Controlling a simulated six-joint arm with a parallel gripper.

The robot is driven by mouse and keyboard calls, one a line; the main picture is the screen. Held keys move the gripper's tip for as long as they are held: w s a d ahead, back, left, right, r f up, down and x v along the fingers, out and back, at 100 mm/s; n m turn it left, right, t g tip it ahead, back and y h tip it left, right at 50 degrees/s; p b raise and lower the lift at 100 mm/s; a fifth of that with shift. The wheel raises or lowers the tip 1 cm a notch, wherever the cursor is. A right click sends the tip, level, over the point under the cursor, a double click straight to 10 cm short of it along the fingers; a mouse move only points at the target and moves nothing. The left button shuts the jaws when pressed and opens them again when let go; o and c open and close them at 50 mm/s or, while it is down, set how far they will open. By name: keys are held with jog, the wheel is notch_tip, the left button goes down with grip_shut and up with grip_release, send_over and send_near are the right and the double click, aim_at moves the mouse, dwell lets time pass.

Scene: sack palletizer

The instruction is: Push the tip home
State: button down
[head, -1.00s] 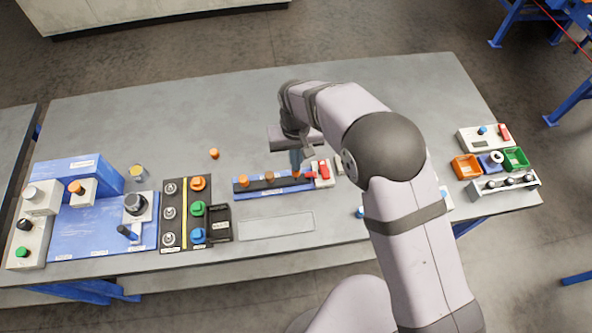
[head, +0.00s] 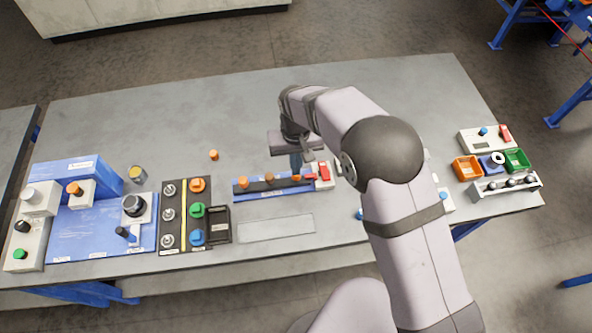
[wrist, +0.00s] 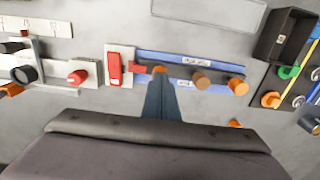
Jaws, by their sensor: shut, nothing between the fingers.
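A blue fixture (head: 262,192) lies mid-table. It carries an orange knob-like piece (head: 243,182) at its left end and a brown one (head: 269,178) in the middle. In the wrist view, a further orange piece (wrist: 159,70) sits at the fixture's other end, beside a red bar (wrist: 138,69). My gripper (wrist: 160,84) is shut and empty, with its fingertips right at this orange piece. I cannot tell whether they touch it. In the head view, my gripper (head: 297,172) largely hides that piece. Which piece is the tip is not clear.
A white block with a red switch (head: 323,173) stands close to the fixture's right end. A dark rack with coloured knobs (head: 183,216) stands left of the fixture. A loose orange piece (head: 214,155) lies behind. The table's back middle is clear.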

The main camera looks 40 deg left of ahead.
notch_tip(320, 180, up, 7)
jog(key=p, duration=0.4)
jog(key=shift+f, duration=0.15)
dwell(0.5)
jog(key=s+d+f+n+g+h, duration=0.15)
jog(key=s+d, duration=0.25)
jog(key=d, duration=0.4)
jog(key=s+d+f+n+h, duration=0.1)
jog(key=s+d+f, duration=0.25)
jog(key=d, duration=0.35)
jog(key=s+d+r+m+g+y, duration=0.1)
jog(key=d+r+m, duration=0.25)
jog(key=d, duration=0.55)
jog(key=s+d+r+m, duration=0.2)
jog(key=d+r, duration=0.2)
jog(key=d, duration=0.6)
jog(key=w+d+r+m+t+y, duration=0.1)
jog(key=w+d+r+m+t, duration=0.1)
jog(key=w+d+r+m, duration=0.3)
jog(key=d+m, duration=0.1)
jog(key=d, duration=0.3)
jog(key=shift+w+b, duration=0.15)
jog(key=shift+b, duration=0.2)
